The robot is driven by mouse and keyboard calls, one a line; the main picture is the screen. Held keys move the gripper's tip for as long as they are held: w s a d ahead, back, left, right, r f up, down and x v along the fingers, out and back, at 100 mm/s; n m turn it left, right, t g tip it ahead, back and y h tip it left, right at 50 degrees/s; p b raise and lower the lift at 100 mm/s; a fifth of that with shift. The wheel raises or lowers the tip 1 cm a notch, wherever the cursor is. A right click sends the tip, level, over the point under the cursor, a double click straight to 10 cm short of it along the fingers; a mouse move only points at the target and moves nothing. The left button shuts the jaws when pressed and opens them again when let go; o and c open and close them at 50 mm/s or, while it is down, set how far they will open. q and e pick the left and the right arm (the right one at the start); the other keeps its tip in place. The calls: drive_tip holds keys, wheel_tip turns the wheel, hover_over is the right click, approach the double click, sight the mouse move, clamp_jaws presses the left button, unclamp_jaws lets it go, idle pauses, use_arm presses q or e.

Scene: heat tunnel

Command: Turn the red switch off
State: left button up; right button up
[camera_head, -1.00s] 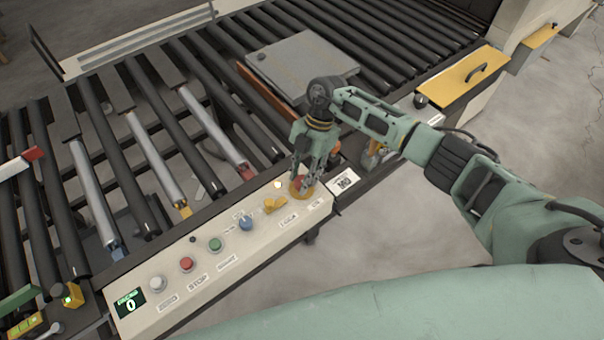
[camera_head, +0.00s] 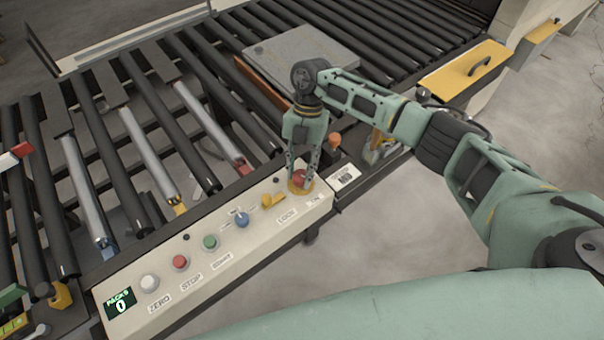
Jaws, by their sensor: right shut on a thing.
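The red switch (camera_head: 299,177) is a round red knob on a yellow base at the right end of the cream control panel (camera_head: 262,232). My right gripper (camera_head: 301,174) points down from above, its fingers closed around the red knob. The fingers hide part of the knob. A small indicator (camera_head: 276,180) beside the switch looks dark. My left gripper is not in view.
The panel also carries a yellow lever (camera_head: 272,201), a blue knob (camera_head: 241,219), green (camera_head: 210,242), red (camera_head: 180,262) and white (camera_head: 149,283) buttons and a display reading 0 (camera_head: 121,303). The roller conveyor (camera_head: 140,140) with a grey plate (camera_head: 300,55) lies behind.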

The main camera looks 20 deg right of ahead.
drive_tip(key=n+b, duration=0.1)
drive_tip(key=n, duration=0.1)
drive_tip(key=n+h+b, duration=0.1)
drive_tip(key=b, duration=0.1)
drive_tip(key=shift+w+a+f+n, duration=0.1)
drive_tip(key=shift+a+n, duration=0.3)
drive_tip(key=n+h+b, duration=0.1)
drive_tip(key=n+b, duration=0.2)
drive_tip(key=shift+a+n+g+h, duration=0.15)
drive_tip(key=shift+n+g+h, duration=0.15)
drive_tip(key=shift+h, duration=0.1)
drive_tip(key=n+b, duration=0.2)
drive_tip(key=n+h+b, duration=0.1)
drive_tip(key=shift+s+a+n, duration=0.1)
drive_tip(key=shift+s+n, duration=0.15)
drive_tip(key=shift+n, duration=0.05)
drive_tip(key=shift+s+n+t+h+b, duration=0.15)
drive_tip(key=shift+n+t+h+b, duration=0.4)
drive_tip(key=shift+n, duration=0.85)
drive_tip(key=shift+g, duration=0.25)
drive_tip(key=o, duration=1)
drive_tip(key=shift+s+a, duration=0.1)
drive_tip(key=shift+o, duration=0.2)
drive_tip(key=shift+h, duration=0.25)
